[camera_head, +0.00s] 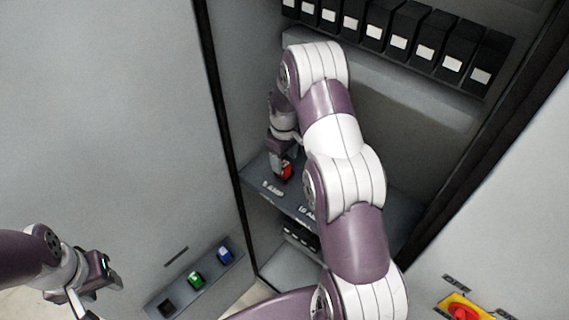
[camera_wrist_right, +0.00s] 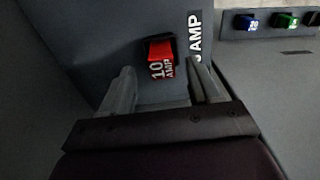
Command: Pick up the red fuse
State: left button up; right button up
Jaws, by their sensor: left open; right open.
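The red fuse (camera_wrist_right: 161,60), marked 10 AMP, sits in a black socket on a grey panel in the right wrist view. In the head view the red fuse (camera_head: 286,171) shows small at the tip of my right gripper (camera_head: 282,166), on the shelf with the 5 AMP label. In the right wrist view my right gripper (camera_wrist_right: 165,82) is open, with the fuse ahead of and roughly between its fingertips. I cannot tell whether the fingers touch it. My left gripper (camera_head: 84,300) is at the lower left of the head view, empty and away from the fuse.
A strip with black, green (camera_head: 196,279) and blue (camera_head: 225,254) fuses is on the left cabinet door. Black boxes (camera_head: 405,35) line the upper shelf. A red knob on a yellow plate (camera_head: 447,303) is at lower right. Cabinet walls flank my right arm.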

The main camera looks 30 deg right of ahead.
aim_at(284, 164)
jog(key=shift+s+a+f+p, duration=0.1)
jog(key=shift+a+f+p, duration=0.15)
jog(key=shift+f+p, duration=0.55)
jog(key=shift+f, duration=0.6)
jog(key=shift+d+f+b, duration=0.1)
jog(key=shift+d+b, duration=0.1)
jog(key=shift+b, duration=0.15)
jog(key=c, duration=1)
jog(key=shift+a, duration=0.1)
jog(key=shift+c, duration=0.3)
